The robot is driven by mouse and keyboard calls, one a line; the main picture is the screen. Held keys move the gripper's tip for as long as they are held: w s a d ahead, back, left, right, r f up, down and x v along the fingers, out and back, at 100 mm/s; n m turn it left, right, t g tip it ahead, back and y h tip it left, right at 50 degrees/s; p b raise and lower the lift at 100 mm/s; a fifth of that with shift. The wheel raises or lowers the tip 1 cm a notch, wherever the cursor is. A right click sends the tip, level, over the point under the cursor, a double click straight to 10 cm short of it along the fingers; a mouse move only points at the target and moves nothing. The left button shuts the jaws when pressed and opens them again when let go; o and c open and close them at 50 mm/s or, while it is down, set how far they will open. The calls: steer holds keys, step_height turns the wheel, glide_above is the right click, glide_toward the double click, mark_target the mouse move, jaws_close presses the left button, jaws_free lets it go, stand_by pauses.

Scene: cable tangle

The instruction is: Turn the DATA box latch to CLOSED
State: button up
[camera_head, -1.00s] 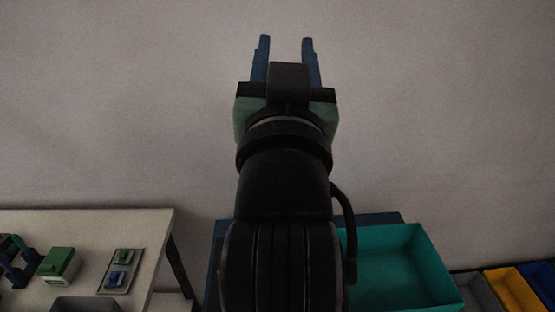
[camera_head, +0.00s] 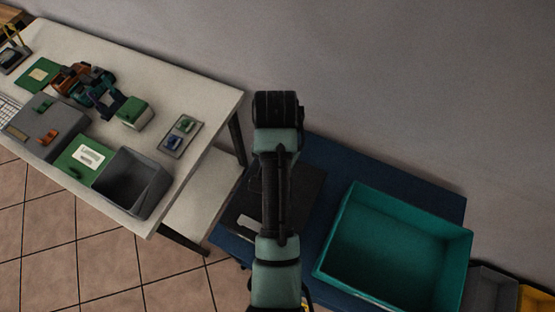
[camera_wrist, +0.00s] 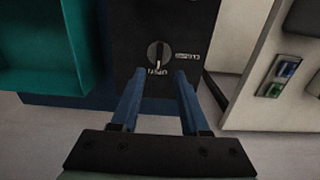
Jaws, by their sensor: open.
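In the wrist view a dark box (camera_wrist: 200,22) lies ahead of my gripper, with a round latch knob (camera_wrist: 158,53) on its face. The knob's light mark points down in the picture, at the word OPEN. The word CLOSED stands to its right, turned sideways. My gripper (camera_wrist: 160,76) is open and empty. Its two blue fingers reach toward the knob, one to each side, and seem apart from it. In the head view the dark box (camera_head: 309,190) lies on a blue surface, partly hidden by my arm; the knob and my gripper are hidden there.
A teal bin (camera_head: 354,203) stands on the blue surface (camera_head: 428,184), right of the dark box. A white table (camera_head: 205,90) at the left carries a grey bin (camera_head: 133,183), a small switch plate (camera_head: 181,136) and several boxes.

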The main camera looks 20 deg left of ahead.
step_height(320, 180, down, 9)
steer(key=shift+w+d+p, duration=0.1)
steer(key=shift+w+p, duration=0.05)
steer(key=shift+p, duration=0.15)
jaws_close()
stand_by(0.3)
